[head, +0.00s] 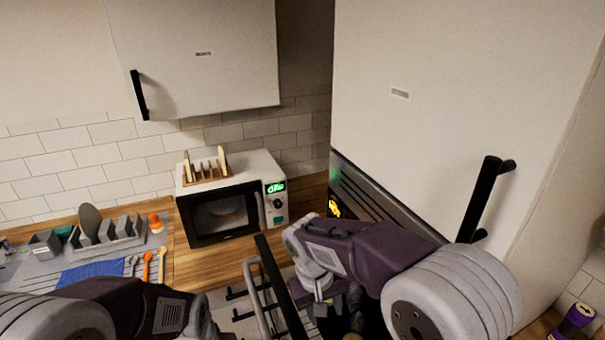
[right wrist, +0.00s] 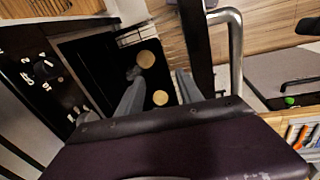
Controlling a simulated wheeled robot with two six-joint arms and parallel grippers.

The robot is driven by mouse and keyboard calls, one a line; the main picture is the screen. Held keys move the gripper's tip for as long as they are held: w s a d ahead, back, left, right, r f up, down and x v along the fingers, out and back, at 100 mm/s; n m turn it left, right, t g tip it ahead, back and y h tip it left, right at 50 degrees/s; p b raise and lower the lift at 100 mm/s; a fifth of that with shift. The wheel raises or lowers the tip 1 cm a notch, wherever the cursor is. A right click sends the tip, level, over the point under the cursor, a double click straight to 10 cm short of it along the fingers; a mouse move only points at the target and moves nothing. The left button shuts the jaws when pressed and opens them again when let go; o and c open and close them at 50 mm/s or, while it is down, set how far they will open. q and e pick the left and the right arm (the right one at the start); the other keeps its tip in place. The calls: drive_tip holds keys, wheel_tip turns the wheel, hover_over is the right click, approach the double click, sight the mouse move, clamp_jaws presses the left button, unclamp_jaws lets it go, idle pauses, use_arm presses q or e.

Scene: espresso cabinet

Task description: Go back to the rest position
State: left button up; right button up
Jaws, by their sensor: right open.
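My right gripper (right wrist: 158,80) shows in the right wrist view with its two grey fingers apart and nothing between them. Beyond the fingers is a dark recess with two pale round discs (right wrist: 146,59); I cannot tell how near the fingers are to it. In the head view my right arm (head: 345,250) reaches in from the lower right, in front of the counter, and its gripper is mostly hidden. My left arm (head: 130,305) lies along the bottom left edge; its gripper is out of view.
A white microwave (head: 225,210) with a toast rack (head: 205,167) on top stands on the wooden counter. A tall white cabinet door (head: 440,110) with a black handle (head: 482,195) is close to my right arm. A dark panel with knobs (right wrist: 42,68) is left of my right gripper.

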use_arm(q)
wheel_tip(320, 180, down, 9)
drive_tip(key=w+a+b, duration=0.1)
drive_tip(key=b, duration=0.6)
drive_tip(key=shift+a, duration=0.4)
use_arm(e)
drive_tip(key=s+d+f+m+y, duration=0.1)
drive_tip(key=s+d+f, duration=0.3)
drive_tip(key=f, duration=0.4)
drive_tip(key=s+d+f+m+y, duration=0.1)
drive_tip(key=s+d+f+m, duration=0.1)
drive_tip(key=s+d+f, duration=0.2)
wheel_tip(320, 180, down, 4)
drive_tip(key=d, duration=0.3)
drive_tip(key=shift+s+m, duration=0.25)
drive_tip(key=shift+m, duration=0.15)
use_arm(q)
drive_tip(key=shift+w+a, duration=0.1)
drive_tip(key=shift+a, duration=0.1)
use_arm(e)
drive_tip(key=shift+w+a+r, duration=0.1)
drive_tip(key=shift+a, duration=0.1)
use_arm(q)
drive_tip(key=shift+d, duration=0.1)
idle(3.9)
